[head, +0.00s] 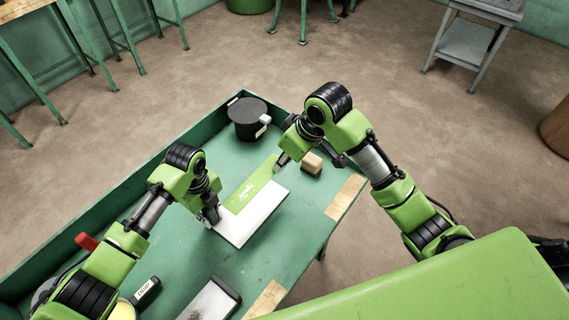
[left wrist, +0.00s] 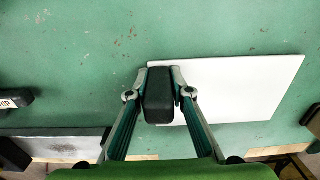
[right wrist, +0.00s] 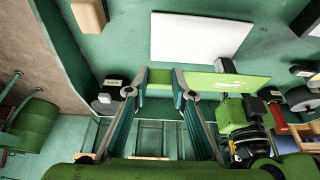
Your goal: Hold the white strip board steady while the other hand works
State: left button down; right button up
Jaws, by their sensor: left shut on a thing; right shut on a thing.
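The white board (head: 250,222) lies flat on the green bench; it also shows in the left wrist view (left wrist: 245,90) and the right wrist view (right wrist: 200,38). My left gripper (head: 212,213) is shut on a black block (left wrist: 158,97), which overlaps the board's left end; whether it presses on the board is unclear. My right gripper (head: 279,163) is shut on one end of a green strip with white print (head: 246,188). In the right wrist view the strip (right wrist: 225,82) appears apart from the board; in the head view it covers the board's far side.
A wooden block (head: 312,163) stands right of the strip. A black pot (head: 248,118) stands in the far bench corner. A grey-topped box (head: 210,300) and a dark labelled item (head: 147,291) lie near the front. Raised walls edge the left and far sides.

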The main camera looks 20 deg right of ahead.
pick_arm(q)
jog(key=c, duration=1.7)
grip_release()
jog(key=shift+r, duration=0.15)
notch_tip(320, 180, up, 12)
jog(key=shift+f, duration=0.25)
jog(key=shift+r, duration=0.1)
